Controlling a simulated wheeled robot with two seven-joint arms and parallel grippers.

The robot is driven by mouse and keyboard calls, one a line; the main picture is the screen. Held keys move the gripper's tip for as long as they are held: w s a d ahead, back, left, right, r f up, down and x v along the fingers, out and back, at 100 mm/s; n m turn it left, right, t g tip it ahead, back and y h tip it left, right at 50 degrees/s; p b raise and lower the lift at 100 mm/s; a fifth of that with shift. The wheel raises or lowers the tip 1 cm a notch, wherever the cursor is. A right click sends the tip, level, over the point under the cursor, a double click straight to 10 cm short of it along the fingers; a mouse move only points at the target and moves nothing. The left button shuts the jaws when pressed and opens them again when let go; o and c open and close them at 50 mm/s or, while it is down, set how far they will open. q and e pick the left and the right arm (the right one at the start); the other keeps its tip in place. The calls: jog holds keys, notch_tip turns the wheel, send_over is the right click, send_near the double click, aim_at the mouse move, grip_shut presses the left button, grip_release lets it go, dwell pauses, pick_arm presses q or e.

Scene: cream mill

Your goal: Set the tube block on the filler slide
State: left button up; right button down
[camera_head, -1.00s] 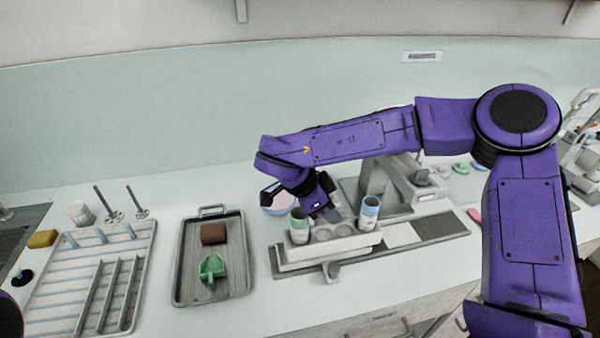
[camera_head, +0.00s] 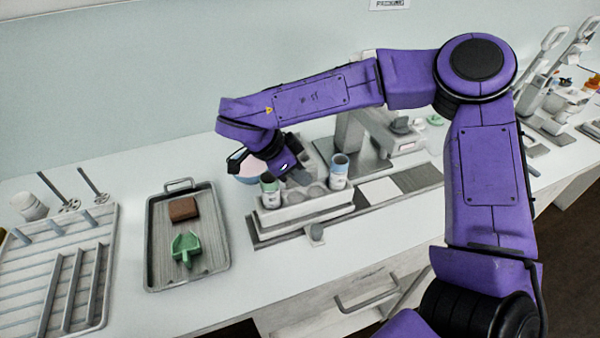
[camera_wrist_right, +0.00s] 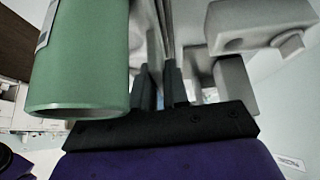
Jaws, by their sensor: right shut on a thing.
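The tube block (camera_head: 327,206) is a pale, stepped block with round wells. My right gripper (camera_head: 298,179) reaches down at the block's far side, between the tubes, shut on the block. In the right wrist view, the fingers (camera_wrist_right: 158,88) close on a thin grey part, beside the large green tube (camera_wrist_right: 80,60). My left gripper is out of view.
A grey tray (camera_head: 218,262) with a brown block (camera_head: 183,209) and a green scoop (camera_head: 186,248) lies left of the slide. A pale rack (camera_head: 25,290) is further left.

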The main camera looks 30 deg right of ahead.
jog(key=shift+w+r, duration=0.1)
jog(key=shift+a+p, duration=0.15)
jog(key=shift+p, duration=0.35)
dwell(0.3)
jog(key=shift+f+p, duration=0.2)
jog(key=shift+p, duration=0.15)
jog(key=shift+f, duration=0.25)
dwell(0.3)
jog(key=shift+f, duration=0.3)
